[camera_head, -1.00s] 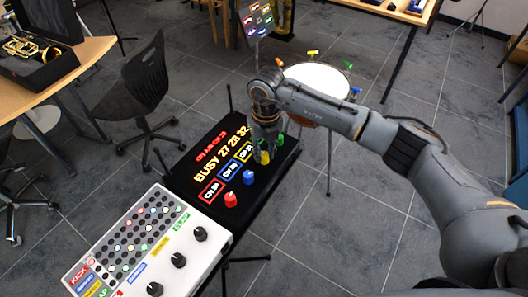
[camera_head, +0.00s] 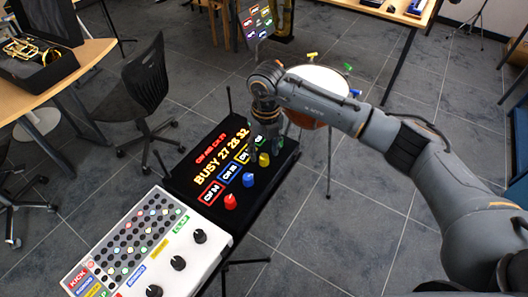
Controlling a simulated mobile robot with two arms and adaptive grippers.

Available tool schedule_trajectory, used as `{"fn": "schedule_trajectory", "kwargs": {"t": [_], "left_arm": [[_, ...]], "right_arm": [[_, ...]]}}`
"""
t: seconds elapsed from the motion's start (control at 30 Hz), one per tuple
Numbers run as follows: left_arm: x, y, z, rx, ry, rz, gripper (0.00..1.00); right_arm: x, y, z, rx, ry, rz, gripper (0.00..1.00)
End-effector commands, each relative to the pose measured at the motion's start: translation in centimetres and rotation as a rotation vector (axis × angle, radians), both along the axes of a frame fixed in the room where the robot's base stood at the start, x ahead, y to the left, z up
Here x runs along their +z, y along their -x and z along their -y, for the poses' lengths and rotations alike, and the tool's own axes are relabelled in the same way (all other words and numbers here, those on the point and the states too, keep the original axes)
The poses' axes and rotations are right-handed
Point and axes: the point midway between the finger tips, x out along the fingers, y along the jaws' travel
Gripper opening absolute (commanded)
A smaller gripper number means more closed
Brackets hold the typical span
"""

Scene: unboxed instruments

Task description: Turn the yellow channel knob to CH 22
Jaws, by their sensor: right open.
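The yellow channel knob (camera_head: 264,159) stands on the black panel (camera_head: 186,192), in a row with a blue knob (camera_head: 248,180), a red knob (camera_head: 230,202) and a partly hidden green knob (camera_head: 279,141). The yellow-framed channel label (camera_head: 241,154) beside it is partly covered by my gripper, so its number is not readable. My right gripper (camera_head: 262,143) is open, fingers pointing down, just behind and above the yellow knob and apart from it. My left gripper is out of view.
A white box with black knobs and coloured pads (camera_head: 205,218) sits in front of the panel. A drum (camera_head: 318,82) stands behind my right arm. A chair (camera_head: 140,95) and a wooden table (camera_head: 88,55) are at the left.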

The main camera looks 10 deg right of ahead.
Motion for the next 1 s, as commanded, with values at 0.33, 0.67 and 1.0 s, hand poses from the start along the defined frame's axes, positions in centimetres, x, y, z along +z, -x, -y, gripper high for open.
{"fn": "schedule_trajectory", "kwargs": {"t": [0.33, 0.67, 1.0], "left_arm": [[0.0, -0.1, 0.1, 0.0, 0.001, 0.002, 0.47], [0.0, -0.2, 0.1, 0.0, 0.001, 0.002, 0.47], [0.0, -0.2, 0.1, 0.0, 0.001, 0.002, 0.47]], "right_arm": [[7.4, -0.1, 0.2, -0.001, -0.001, 0.005, 0.48], [10.3, -0.1, 0.3, -0.001, 0.001, 0.0, 0.48], [10.3, 0.0, 0.3, -0.001, 0.0, 0.0, 0.48]]}}
